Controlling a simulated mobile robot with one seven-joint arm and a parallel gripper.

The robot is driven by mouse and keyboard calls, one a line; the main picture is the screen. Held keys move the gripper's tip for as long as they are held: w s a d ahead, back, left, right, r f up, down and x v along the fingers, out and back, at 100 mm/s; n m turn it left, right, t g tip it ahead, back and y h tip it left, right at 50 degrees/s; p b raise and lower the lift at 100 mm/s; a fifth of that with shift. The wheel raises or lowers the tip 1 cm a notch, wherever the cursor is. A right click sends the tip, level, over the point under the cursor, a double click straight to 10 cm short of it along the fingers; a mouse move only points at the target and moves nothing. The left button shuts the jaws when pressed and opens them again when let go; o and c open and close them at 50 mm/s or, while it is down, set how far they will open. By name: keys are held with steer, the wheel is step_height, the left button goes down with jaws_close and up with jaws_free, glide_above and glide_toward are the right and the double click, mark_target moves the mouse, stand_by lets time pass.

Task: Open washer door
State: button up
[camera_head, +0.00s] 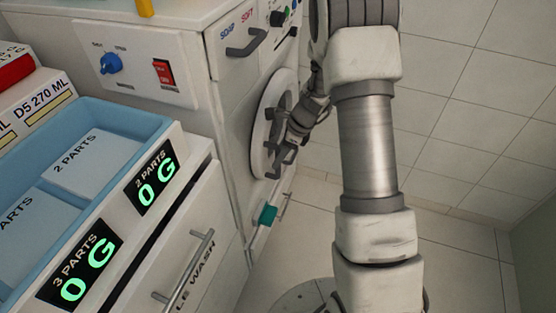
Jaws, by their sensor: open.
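The washer (228,95) is a white cabinet left of centre with a soap drawer at its top front. Its round washer door (259,140) has a pale rim and a dark centre, seen at a steep angle, and it looks closed against the front. My gripper (277,160) is open at the door's right side, right in front of it. Its dark fingers overlap the door in the picture. The door's handle cannot be told apart from the fingers, and whether they touch it cannot be told.
A cabinet with a blue tray (130,112), two green displays and a bar-handled drawer (190,262) stands at the left. A dark handle (246,42) sticks out above the door. A teal part (267,215) is low on the washer. The tiled floor (460,245) at right is clear.

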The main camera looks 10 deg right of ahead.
steer(key=shift+a+f, duration=0.2)
steer(key=shift+f, duration=0.25)
steer(key=shift+c, duration=0.2)
jaws_close()
stand_by(1.0)
